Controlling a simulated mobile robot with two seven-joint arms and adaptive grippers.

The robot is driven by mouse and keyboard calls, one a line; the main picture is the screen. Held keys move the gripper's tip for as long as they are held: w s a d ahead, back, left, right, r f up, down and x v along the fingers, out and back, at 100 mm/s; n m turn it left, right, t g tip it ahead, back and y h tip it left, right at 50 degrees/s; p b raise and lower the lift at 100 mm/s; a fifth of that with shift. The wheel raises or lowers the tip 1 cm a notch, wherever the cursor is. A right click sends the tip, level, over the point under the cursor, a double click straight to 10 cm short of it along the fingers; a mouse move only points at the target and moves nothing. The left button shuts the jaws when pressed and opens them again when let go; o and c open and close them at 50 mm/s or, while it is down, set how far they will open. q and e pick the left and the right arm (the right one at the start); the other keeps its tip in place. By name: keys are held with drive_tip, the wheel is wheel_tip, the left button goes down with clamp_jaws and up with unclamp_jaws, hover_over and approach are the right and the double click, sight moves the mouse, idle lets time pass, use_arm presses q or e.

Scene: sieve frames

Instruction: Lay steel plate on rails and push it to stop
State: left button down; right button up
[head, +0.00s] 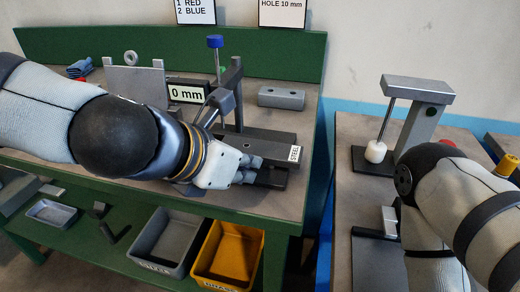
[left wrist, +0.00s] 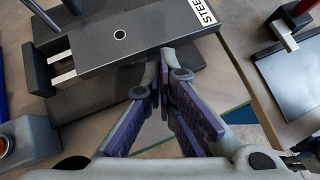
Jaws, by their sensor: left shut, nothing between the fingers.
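The steel plate (head: 272,143), dark grey with a white STEEL label at its right end, lies flat on the fixture. It also shows in the left wrist view (left wrist: 135,38), with a small round hole. Two pale rails (left wrist: 63,78) show beyond its left end, running to a dark upright block (left wrist: 37,70) that looks like the stop. A gap separates plate and block. My left gripper (head: 254,172) is shut and empty beside the plate's near edge. Its fingertips (left wrist: 162,62) are close to that edge; I cannot tell whether they touch. My right gripper is out of sight.
A blue-knobbed lever (head: 215,42) and a 0 mm display (head: 186,94) stand behind. A grey block (head: 281,98) lies at the back right. Grey (head: 168,238) and yellow bins (head: 229,251) sit below. A press-like stand (head: 418,105) is on the right table.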

use_arm(q)
drive_tip(key=shift+w, duration=0.15)
drive_tip(key=shift+w+d, duration=0.15)
drive_tip(key=shift+w, duration=0.15)
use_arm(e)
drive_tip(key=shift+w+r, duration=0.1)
use_arm(q)
drive_tip(key=shift+w+d, duration=0.1)
drive_tip(key=shift+w, duration=0.15)
idle(0.5)
drive_tip(key=shift+s+a+r+p, duration=0.1)
drive_tip(key=shift+s+a+p, duration=0.15)
drive_tip(key=shift+s, duration=0.2)
drive_tip(key=shift+s+a+r+p, duration=0.1)
drive_tip(key=shift+s+p, duration=0.1)
drive_tip(key=shift+s, duration=0.25)
drive_tip(key=shift+s+a, duration=0.1)
drive_tip(key=shift+s, duration=0.25)
drive_tip(key=shift+s+f, duration=0.15)
drive_tip(key=shift+f, duration=0.05)
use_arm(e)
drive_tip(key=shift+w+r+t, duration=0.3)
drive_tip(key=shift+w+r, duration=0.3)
